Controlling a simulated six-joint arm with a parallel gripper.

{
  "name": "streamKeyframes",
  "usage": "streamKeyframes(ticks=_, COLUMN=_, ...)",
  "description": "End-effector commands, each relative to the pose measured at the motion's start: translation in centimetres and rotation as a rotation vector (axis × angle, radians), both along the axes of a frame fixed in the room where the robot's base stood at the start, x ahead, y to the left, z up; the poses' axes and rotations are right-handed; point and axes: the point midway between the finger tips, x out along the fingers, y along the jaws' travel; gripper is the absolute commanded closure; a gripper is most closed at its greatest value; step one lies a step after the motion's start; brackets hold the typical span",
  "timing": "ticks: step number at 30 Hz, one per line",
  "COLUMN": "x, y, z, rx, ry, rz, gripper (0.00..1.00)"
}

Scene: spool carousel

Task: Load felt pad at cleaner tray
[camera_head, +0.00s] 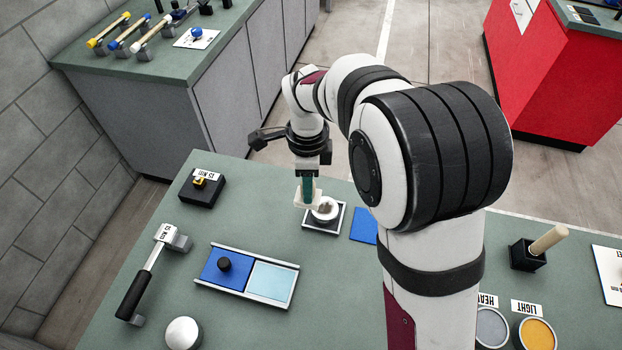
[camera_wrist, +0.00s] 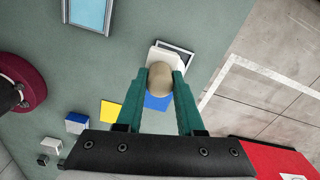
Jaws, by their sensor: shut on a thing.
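My gripper (camera_head: 308,187), with green fingers, points down over the far part of the green table. In the wrist view its fingers (camera_wrist: 162,82) are shut on a rounded beige piece (camera_wrist: 159,74), which I take to be the felt pad's grip. A pale, flat part (camera_wrist: 164,58) shows just beyond the fingertips; the fingers partly hide it. The small light-framed tray (camera_head: 335,228), likely the cleaner tray, lies right below the held pad; it also shows in the wrist view (camera_wrist: 189,50). I cannot tell whether the pad touches the tray.
A blue square (camera_head: 363,226) lies right of the tray. A two-part blue tray (camera_head: 248,293) with a black knob, a black block (camera_head: 202,189) and a black-handled tool (camera_head: 141,285) are nearer left. Tins and a wooden-handled holder (camera_head: 530,255) stand right. My arm hides the middle right.

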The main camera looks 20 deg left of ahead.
Motion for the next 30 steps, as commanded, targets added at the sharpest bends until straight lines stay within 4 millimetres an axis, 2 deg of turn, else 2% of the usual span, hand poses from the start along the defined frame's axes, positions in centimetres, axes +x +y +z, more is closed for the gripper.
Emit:
streamKeyframes(ticks=2, x=-1.8, y=1.0, z=-0.3, rx=-0.001, ry=0.001, rz=0.085, gripper=1.00)
streamKeyframes(ticks=6, x=-6.8, y=2.9, z=-1.1, rx=-0.002, ry=0.003, rz=0.318, gripper=1.00)
streamKeyframes(ticks=9, x=-10.6, y=3.7, z=-1.7, rx=-0.001, ry=0.002, rz=0.500, gripper=1.00)
streamKeyframes(ticks=13, x=-14.4, y=4.0, z=-2.4, rx=-0.001, ry=0.002, rz=0.681, gripper=1.00)
streamKeyframes(ticks=17, x=-15.8, y=3.9, z=-3.1, rx=0.000, ry=0.002, rz=0.748, gripper=1.00)
streamKeyframes(ticks=25, x=-15.8, y=3.9, z=-6.7, rx=-0.001, ry=0.004, rz=0.747, gripper=1.00)
streamKeyframes(ticks=30, x=-15.7, y=3.9, z=-8.2, rx=0.000, ry=0.003, rz=0.745, gripper=1.00)
